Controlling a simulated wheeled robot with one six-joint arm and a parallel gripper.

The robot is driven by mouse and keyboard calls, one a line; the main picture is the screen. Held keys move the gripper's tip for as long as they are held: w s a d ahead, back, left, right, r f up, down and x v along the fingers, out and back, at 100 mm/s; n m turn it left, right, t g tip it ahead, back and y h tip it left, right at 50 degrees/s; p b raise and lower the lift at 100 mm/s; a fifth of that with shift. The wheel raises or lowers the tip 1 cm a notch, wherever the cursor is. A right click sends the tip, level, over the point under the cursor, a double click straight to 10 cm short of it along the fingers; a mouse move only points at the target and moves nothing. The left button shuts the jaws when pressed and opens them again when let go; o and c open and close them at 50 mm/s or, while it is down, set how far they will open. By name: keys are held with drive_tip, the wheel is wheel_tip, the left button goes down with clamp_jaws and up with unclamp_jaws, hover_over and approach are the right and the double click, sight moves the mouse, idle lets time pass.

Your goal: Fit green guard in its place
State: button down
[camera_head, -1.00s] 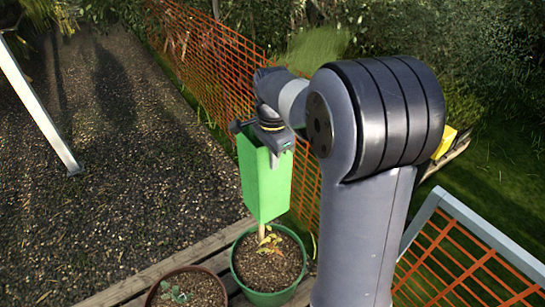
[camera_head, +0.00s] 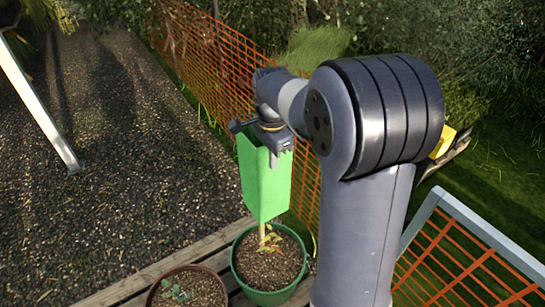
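The green guard (camera_head: 267,188) is an upright, open-topped square tube. It stands over the green pot (camera_head: 238,278), around or in front of a pale stake; a small plant (camera_head: 270,240) with yellowish leaves shows just below its lower edge. The guard's lower edge appears above the pot's soil. My gripper (camera_head: 272,158) points down at the top of the guard, at its rim. The fingertips are partly hidden by the guard's wall, so I cannot tell whether they grip it.
A brown pot (camera_head: 190,290) with a small seedling stands at the lower left on wooden planks (camera_head: 205,248). Orange mesh fencing (camera_head: 215,65) runs behind the guard. Another mesh panel (camera_head: 470,265) is at the lower right. Gravel ground (camera_head: 110,160) lies open at left.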

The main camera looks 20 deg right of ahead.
drive_tip(key=shift+f+b, duration=0.55)
drive_tip(key=shift+f, duration=0.5)
drive_tip(key=b, duration=0.5)
hover_over(272, 214)
drive_tip(key=shift+w+f, duration=0.1)
drive_tip(key=shift+f, duration=3.55)
drive_tip(key=shift+f+b, duration=2.1)
drive_tip(key=shift+f, duration=1.5)
drive_tip(key=shift+f+b, duration=2.35)
drive_tip(key=shift+f, duration=1.5)
